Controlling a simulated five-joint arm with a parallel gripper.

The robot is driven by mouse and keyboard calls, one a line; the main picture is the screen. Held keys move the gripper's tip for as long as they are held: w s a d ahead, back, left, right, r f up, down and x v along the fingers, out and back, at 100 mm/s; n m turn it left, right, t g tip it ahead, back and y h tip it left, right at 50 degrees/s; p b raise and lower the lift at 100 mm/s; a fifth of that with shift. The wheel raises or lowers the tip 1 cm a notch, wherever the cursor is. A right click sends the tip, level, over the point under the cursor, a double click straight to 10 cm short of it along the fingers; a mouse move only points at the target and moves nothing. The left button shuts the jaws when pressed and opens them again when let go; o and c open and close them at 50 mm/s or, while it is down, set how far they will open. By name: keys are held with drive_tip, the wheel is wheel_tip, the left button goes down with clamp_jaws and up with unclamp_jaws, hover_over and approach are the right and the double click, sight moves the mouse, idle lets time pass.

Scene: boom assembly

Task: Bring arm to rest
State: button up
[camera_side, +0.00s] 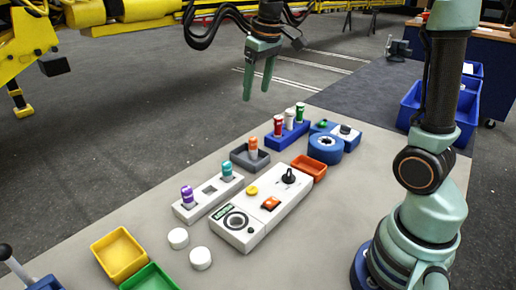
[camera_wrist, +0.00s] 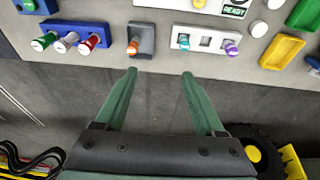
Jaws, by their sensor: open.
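My gripper (camera_side: 258,80) hangs above and beyond the far edge of the work table, its two green fingers pointing down. In the wrist view my gripper (camera_wrist: 160,76) shows its fingers spread apart with nothing between them. It is open and empty, clear of all the objects. My arm's base stands at the right of the side view.
The grey table (camera_side: 150,222) holds a white control panel (camera_side: 262,208), a white holder (camera_side: 208,200) with purple and teal pegs, a grey tray (camera_side: 250,158) with an orange peg, and a blue rack (camera_side: 288,135). Yellow (camera_side: 119,255) and green (camera_side: 150,278) trays sit at front left.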

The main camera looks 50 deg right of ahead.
drive_tip(key=s+a+f+t, duration=0.1)
drive_tip(key=s+a, duration=0.2)
drive_tip(key=s, duration=0.4)
drive_tip(key=s+a+f+t, duration=0.1)
drive_tip(key=s+a+t, duration=0.1)
drive_tip(key=s, duration=0.5)
drive_tip(key=shift+a+f, duration=0.35)
drive_tip(key=shift+a, duration=0.4)
